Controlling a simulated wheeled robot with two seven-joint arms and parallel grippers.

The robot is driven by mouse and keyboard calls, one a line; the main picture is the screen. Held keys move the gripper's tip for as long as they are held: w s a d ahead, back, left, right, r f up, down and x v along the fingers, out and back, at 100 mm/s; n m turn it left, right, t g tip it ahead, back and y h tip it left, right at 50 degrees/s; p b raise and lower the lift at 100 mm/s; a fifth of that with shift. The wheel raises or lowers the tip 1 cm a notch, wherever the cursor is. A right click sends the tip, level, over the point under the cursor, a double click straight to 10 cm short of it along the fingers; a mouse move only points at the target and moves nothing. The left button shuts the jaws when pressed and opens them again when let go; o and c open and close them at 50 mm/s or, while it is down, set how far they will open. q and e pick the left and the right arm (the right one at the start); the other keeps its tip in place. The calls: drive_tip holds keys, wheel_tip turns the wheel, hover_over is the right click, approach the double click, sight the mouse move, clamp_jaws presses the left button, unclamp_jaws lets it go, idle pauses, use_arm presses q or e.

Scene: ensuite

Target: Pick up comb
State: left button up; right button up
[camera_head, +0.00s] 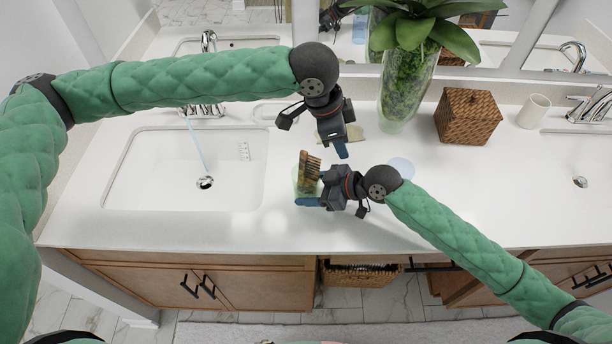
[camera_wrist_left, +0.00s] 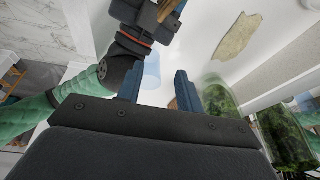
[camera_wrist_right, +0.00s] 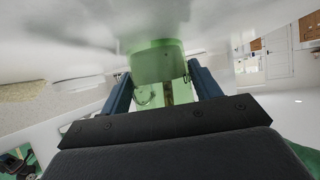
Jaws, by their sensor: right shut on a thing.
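The comb (camera_head: 309,164) is brown with dark teeth. It stands upright in a translucent green cup (camera_head: 297,183) on the white counter. My right gripper (camera_head: 311,191) comes from the right at the cup. In the right wrist view its fingers lie on both sides of the green cup (camera_wrist_right: 155,58), and a strip of the comb (camera_wrist_right: 168,93) shows through the wall. It is shut on the cup. My left gripper (camera_head: 341,149) is above the counter, behind and right of the comb. In the left wrist view its fingers (camera_wrist_left: 157,78) are apart with nothing between them.
A sink (camera_head: 150,175) lies left of the cup. A tan flat piece (camera_head: 357,133) lies behind my left gripper. A glass vase with a plant (camera_head: 402,95), a woven box (camera_head: 467,117) and a white cup (camera_head: 534,111) stand at the back right. A pale blue round thing (camera_head: 403,165) is near my right wrist.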

sight(307, 152)
use_arm(q)
drive_tip(key=w+a+r+m+g+y, duration=0.1)
drive_tip(key=a+r+m+g+y, duration=0.1)
drive_tip(key=a+r+m+y, duration=0.25)
drive_tip(key=shift+m+h, duration=0.25)
drive_tip(key=shift+m, duration=0.1)
drive_tip(key=shift+s+a+f, duration=0.15)
drive_tip(key=shift+a+f, duration=0.25)
drive_tip(key=shift+f, duration=1.5)
drive_tip(key=shift+s+a+f, duration=0.2)
drive_tip(key=shift+a+f, duration=0.25)
drive_tip(key=shift+f, duration=1.45)
drive_tip(key=shift+s+a+f, duration=0.15)
drive_tip(key=shift+a+f, duration=0.25)
drive_tip(key=shift+f, duration=1.5)
clamp_jaws()
